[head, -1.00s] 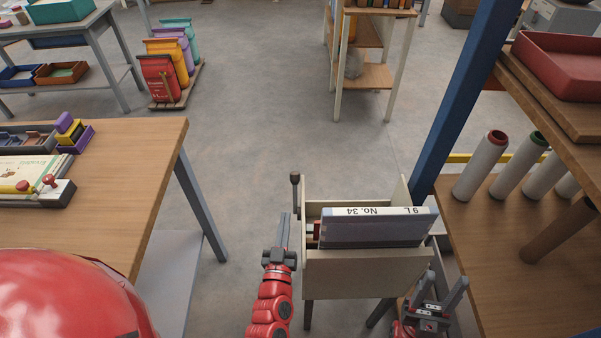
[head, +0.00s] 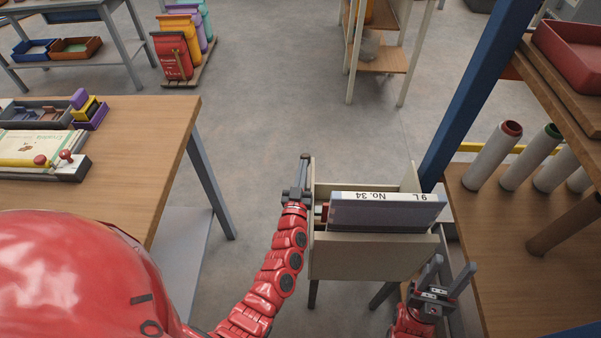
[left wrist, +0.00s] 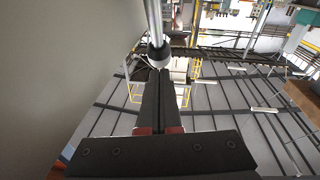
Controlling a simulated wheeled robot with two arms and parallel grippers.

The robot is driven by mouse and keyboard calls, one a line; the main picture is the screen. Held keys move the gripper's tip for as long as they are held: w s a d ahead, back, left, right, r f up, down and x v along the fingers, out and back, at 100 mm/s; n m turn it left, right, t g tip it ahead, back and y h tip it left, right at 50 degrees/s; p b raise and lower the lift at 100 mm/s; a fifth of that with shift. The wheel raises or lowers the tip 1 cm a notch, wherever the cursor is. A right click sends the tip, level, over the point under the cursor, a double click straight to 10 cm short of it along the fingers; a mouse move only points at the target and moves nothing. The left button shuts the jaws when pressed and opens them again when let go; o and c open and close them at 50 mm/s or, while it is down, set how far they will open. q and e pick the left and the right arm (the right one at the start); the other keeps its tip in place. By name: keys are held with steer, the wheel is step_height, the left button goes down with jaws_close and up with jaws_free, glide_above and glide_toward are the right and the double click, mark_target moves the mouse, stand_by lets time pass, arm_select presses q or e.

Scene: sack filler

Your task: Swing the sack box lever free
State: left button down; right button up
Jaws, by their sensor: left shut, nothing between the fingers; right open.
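The sack box (head: 370,257) is beige and stands at lower centre in the head view. A grey block labelled "No. 34" and "9 L" (head: 385,213) sits in its top. The lever's dark knob (head: 305,157) shows at the box's left side; most of its rod is hidden by my gripper. My left gripper (head: 303,172) is shut and empty beside the box's left wall. In the left wrist view a metal rod with a rounded end (left wrist: 159,52) sits at the closed fingertips (left wrist: 162,72); I cannot tell if they touch. My right gripper (head: 449,273) is open, right of the box.
A wooden table (head: 150,130) with trays stands at left. A wooden shelf (head: 480,215) with several rolls and a blue post (head: 480,90) stand close on the right. Coloured sacks (head: 172,57) stand at the back left. The floor behind the box is clear.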

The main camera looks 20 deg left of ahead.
arm_select(q)
steer(key=shift+w+f, duration=0.1)
steer(key=shift+f, duration=0.05)
steer(key=w+g+p, duration=0.1)
steer(key=p, duration=0.3)
steer(key=w+a+g+p, duration=0.1)
steer(key=w+g+p, duration=0.1)
steer(key=p, duration=0.3)
steer(key=w+f+g+h+p, duration=0.1)
steer(key=g+p, duration=0.1)
steer(key=p, duration=0.3)
steer(key=shift+w+a+n, duration=0.2)
steer(key=shift+a+n, duration=0.05)
steer(key=shift+n, duration=0.05)
steer(key=shift+w+f+g+p, duration=0.35)
steer(key=shift+g+p, duration=0.05)
steer(key=shift+p, duration=0.45)
steer(key=shift+w+a+f+g+p, duration=0.15)
steer(key=shift+w+f+g+p, duration=0.2)
steer(key=shift+f+g+p, duration=0.35)
